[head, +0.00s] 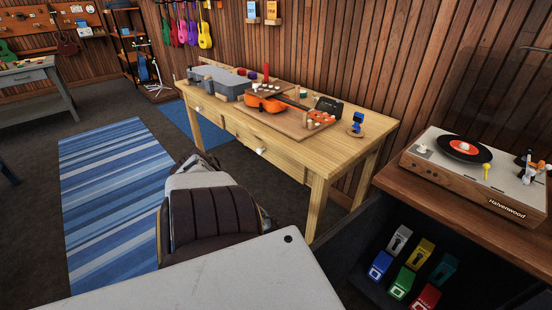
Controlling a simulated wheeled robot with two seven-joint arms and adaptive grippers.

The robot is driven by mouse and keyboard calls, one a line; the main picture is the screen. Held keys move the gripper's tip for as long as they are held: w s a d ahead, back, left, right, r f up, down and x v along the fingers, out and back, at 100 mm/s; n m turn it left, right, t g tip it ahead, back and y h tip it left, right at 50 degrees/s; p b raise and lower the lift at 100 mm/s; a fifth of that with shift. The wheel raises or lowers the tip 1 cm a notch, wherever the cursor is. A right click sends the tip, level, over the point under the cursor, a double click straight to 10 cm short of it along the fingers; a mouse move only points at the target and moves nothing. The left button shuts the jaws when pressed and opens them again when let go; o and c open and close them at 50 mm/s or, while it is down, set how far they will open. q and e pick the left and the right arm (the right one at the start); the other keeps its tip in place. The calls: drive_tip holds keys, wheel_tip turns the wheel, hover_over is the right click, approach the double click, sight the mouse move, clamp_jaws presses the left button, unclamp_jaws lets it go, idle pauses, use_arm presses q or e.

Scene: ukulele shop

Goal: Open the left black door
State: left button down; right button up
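A dark wooden-topped cabinet (450,215) stands at the right of the head view. A black panel, seemingly its left door (345,245), juts from the cabinet's left front towards me and looks swung open. Its lower part is cut off by the pale panel in front and the frame edge. The inside of the cabinet shows, with several coloured boxes (403,281) in it. No handle can be made out. Neither of my grippers can be made out.
A record player (470,165) sits on the cabinet top. A wooden workbench (335,155) with an orange ukulele (265,104) stands behind. A dark ribbed, grey-topped object (210,220) stands before the bench. A striped blue rug (115,195) lies on open floor at left.

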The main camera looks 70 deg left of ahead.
use_arm(q)
drive_tip(key=shift+f, duration=0.1)
drive_tip(key=c, duration=1.5)
unclamp_jaws()
drive_tip(key=shift+a, duration=0.2)
drive_tip(key=v, duration=1.1)
drive_tip(key=shift+w+a, duration=0.1)
drive_tip(key=shift+a, duration=0.25)
